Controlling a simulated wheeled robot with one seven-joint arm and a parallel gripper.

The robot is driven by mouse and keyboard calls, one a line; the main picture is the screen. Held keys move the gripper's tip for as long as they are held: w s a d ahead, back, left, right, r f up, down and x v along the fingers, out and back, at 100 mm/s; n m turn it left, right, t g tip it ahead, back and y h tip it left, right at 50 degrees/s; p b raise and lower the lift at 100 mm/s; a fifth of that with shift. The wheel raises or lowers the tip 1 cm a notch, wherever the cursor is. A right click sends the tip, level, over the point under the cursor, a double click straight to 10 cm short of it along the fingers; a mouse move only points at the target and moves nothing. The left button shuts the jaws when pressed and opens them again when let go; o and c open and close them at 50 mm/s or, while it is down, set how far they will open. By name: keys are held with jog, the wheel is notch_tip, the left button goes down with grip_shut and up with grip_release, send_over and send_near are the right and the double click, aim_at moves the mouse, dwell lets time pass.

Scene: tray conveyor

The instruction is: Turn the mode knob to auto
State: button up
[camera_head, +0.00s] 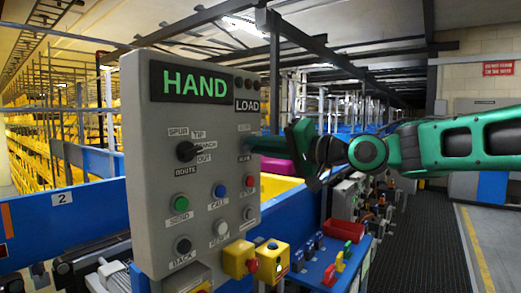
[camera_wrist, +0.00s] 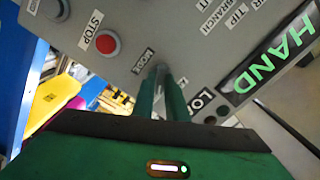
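The grey control panel (camera_head: 150,105) stands at the left in the head view, its green display reading HAND (camera_head: 195,85). My gripper (camera_head: 262,145) is at the panel's right side, above the red stop button (camera_head: 249,181), and covers the mode knob there. In the wrist view, my gripper's (camera_wrist: 160,80) two green fingers are close together, with their tips at the panel beside the MODE label (camera_wrist: 145,58). They appear shut on the mode knob, of which only a small grey part (camera_wrist: 161,70) shows between them. Its pointing direction is hidden.
The route knob (camera_head: 186,151) is left of my gripper. Send (camera_head: 180,203), call (camera_head: 220,191) and back (camera_head: 183,246) buttons sit lower. The red stop button is close by in the wrist view (camera_wrist: 107,42). A yellow box (camera_head: 272,258) stands below. The aisle (camera_head: 430,230) at right is clear.

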grip_shut()
jog(key=shift+f, duration=0.1)
jog(key=shift+d+n, duration=0.1)
jog(key=shift+n, duration=0.2)
jog(key=n, duration=1.1)
jog(key=shift+f, duration=0.2)
jog(key=shift+n, duration=0.3)
